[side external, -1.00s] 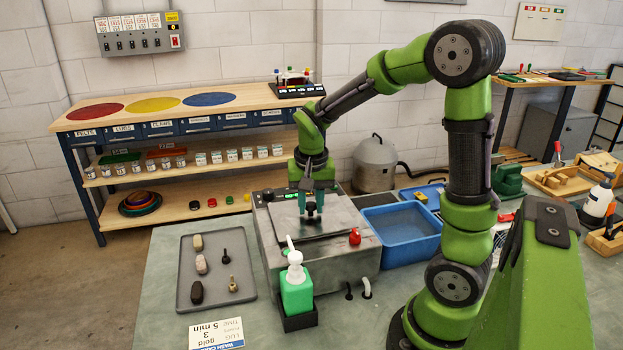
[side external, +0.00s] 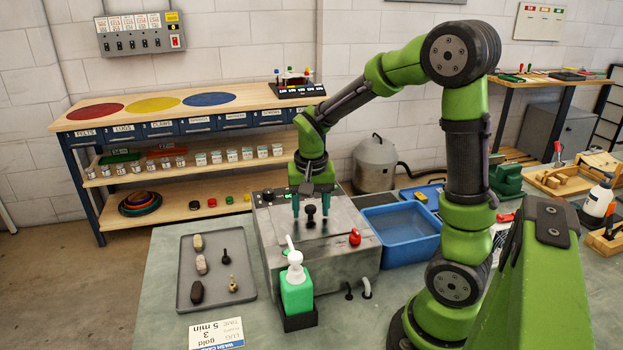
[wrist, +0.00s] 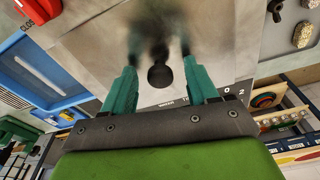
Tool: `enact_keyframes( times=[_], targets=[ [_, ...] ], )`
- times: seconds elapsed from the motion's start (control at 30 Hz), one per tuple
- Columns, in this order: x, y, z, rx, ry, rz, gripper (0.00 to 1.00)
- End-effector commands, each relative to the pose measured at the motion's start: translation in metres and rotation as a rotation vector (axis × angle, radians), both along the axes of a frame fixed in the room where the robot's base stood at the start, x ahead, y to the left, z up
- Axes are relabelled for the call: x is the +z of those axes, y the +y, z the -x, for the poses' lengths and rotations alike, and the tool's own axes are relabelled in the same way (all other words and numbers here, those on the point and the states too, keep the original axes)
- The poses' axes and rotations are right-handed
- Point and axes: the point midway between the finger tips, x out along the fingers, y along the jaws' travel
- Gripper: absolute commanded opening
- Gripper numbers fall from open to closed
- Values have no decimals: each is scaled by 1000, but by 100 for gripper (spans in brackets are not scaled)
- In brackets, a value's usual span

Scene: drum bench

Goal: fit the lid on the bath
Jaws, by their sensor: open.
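The bath is a grey metal box (side external: 330,258) in the middle of the bench. Its flat metal lid (side external: 283,232) lies on top and looks seated, though I cannot tell if every edge is flush. A black knob (side external: 311,214) stands up from the lid; it also shows in the wrist view (wrist: 159,76). My gripper (side external: 310,220) is open, its two teal fingers on either side of the knob with a gap to it. In the wrist view the fingers (wrist: 160,65) are spread wide and hold nothing.
A green soap bottle (side external: 296,290) stands in front of the bath. A grey tray (side external: 216,270) with several small items lies at left. A blue basin (side external: 400,235) sits close on the right. A red knob (side external: 355,237) is on the bath's right side.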

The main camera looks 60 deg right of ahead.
Motion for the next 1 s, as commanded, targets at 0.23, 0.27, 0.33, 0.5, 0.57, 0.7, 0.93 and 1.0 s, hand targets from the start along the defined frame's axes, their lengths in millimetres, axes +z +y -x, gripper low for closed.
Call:
enact_keyframes(
  times=[0.23, 0.27, 0.33, 0.5, 0.57, 0.7, 0.93, 1.0],
  targets=[
    [12, 1, 0, 1, -2, 1, 58],
    [17, 2, 0, 1, -3, 1, 58],
    [30, 3, 1, 1, -5, 1, 58],
    [71, 7, 3, 2, -7, 1, 58],
    [87, 9, 5, 1, -8, 1, 58],
    [119, 12, 7, 0, -6, 1, 58],
    [157, 16, 10, 2, -2, 2, 58],
    [162, 17, 11, 1, -1, 0, 58]
  ],
)
